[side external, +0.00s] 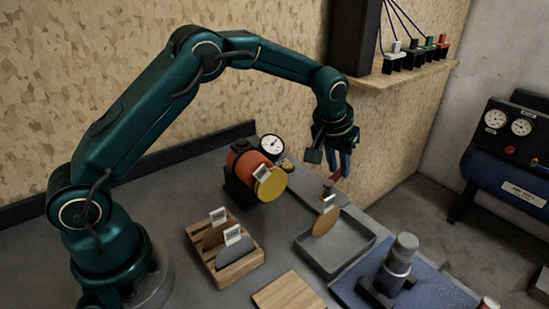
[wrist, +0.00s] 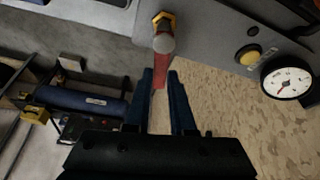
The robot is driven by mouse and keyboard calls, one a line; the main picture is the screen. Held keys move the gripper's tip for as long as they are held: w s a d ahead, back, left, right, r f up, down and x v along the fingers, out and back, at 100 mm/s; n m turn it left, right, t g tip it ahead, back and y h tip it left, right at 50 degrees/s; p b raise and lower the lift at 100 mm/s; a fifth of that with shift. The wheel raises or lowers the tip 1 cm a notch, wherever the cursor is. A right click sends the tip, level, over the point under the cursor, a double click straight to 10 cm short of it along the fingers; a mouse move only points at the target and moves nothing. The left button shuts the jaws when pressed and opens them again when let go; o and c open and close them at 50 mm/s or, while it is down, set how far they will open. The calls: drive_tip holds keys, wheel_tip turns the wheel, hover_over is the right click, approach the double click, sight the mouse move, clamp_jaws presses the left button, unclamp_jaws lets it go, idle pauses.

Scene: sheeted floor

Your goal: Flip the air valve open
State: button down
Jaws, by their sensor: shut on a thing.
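The air valve is at the back edge of the grey bench. In the wrist view its brass body (wrist: 163,20) has a grey rounded pivot and a red lever (wrist: 160,72) that runs down between my fingers. In the side view the small red lever (side external: 337,176) shows just below my fingers. My gripper (wrist: 160,76) has dark blue fingers, shut on the red lever near their tips. In the side view my gripper (side external: 339,170) points down over the valve; the exact contact is too small to see there.
A pressure gauge (side external: 270,147) and a yellow button (side external: 287,165) sit left of the valve, by an orange cylinder (side external: 248,167). A grey tray (side external: 358,258) with a tan disc lies in front. A wooden shelf (side external: 400,75) juts from the wall above right. A blue compressor (side external: 500,170) stands right.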

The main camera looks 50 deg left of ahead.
drive_tip(key=shift+n, duration=0.4)
drive_tip(key=n, duration=0.1)
drive_tip(key=a+n+y, duration=0.1)
drive_tip(key=shift+s+n, duration=0.2)
drive_tip(key=shift+n, duration=0.2)
drive_tip(key=n, duration=0.1)
drive_tip(key=n+y, duration=0.1)
drive_tip(key=n+g, duration=0.1)
drive_tip(key=shift+s+a+n, duration=0.3)
drive_tip(key=shift+a, duration=0.1)
drive_tip(key=n, duration=0.1)
drive_tip(key=n+g+y, duration=0.1)
drive_tip(key=n, duration=0.1)
drive_tip(key=s+n, duration=0.1)
drive_tip(key=shift+s+a+n+g, duration=0.1)
drive_tip(key=shift+a+n+g, duration=0.2)
drive_tip(key=shift+a+g, duration=0.1)
drive_tip(key=shift+s+n+g+y, duration=0.3)
drive_tip(key=shift+s+n+g, duration=0.1)
drive_tip(key=shift+n, duration=0.8)
drive_tip(key=shift+s+a+n+g, duration=0.1)
drive_tip(key=shift+s+n+g, duration=0.25)
drive_tip(key=shift+n, duration=0.35)
drive_tip(key=c, duration=0.8)
unclamp_jaws()
drive_tip(key=shift+o, duration=0.2)
drive_tip(key=shift+w, duration=0.1)
drive_tip(key=shift+m, duration=0.3)
